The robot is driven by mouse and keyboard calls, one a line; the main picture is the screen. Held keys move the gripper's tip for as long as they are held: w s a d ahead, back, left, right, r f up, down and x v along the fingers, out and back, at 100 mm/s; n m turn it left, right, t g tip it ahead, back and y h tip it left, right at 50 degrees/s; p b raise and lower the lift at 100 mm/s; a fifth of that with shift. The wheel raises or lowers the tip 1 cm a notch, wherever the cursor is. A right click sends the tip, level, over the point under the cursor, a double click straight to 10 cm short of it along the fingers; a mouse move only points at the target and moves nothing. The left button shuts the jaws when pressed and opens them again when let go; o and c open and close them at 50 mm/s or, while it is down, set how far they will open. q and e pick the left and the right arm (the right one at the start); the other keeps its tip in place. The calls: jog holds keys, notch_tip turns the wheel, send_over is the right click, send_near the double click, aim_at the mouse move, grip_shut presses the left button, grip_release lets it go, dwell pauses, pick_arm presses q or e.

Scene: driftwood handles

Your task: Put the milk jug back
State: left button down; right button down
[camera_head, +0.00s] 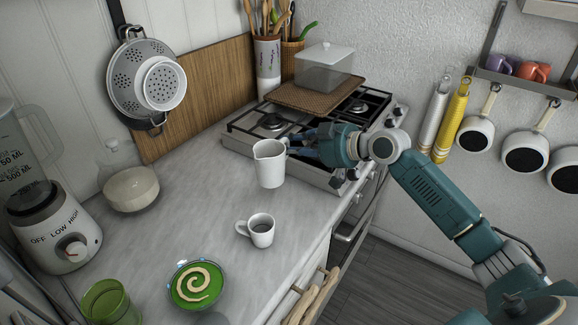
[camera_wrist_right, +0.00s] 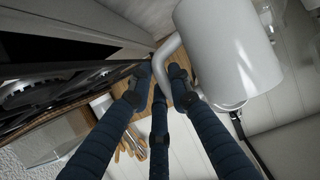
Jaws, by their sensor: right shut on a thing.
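The white milk jug (camera_head: 269,166) is upright in front of the hob in the head view. My right gripper (camera_head: 296,147) reaches it from the right and is shut on its handle. In the right wrist view, the jug (camera_wrist_right: 230,45) fills the upper right, and its handle (camera_wrist_right: 166,60) runs between the fingertips of my right gripper (camera_wrist_right: 168,82). I cannot tell whether the jug's base touches the counter or hangs just above it. My left gripper is not in view.
A white mug (camera_head: 257,231) stands on the counter (camera_head: 205,225) in front of the jug. A bowl of green soup (camera_head: 196,285) and a green glass (camera_head: 108,303) are nearer. The gas hob (camera_head: 240,139) is behind, with a clear box (camera_head: 323,68) on a woven board.

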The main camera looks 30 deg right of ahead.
notch_tip(320, 180, down, 7)
jog(key=shift+r, duration=0.1)
dwell(0.3)
jog(key=c, duration=2)
grip_release()
jog(key=shift+f, duration=0.25)
jog(key=shift+c, duration=0.2)
jog(key=o, duration=0.4)
jog(key=shift+r, duration=0.1)
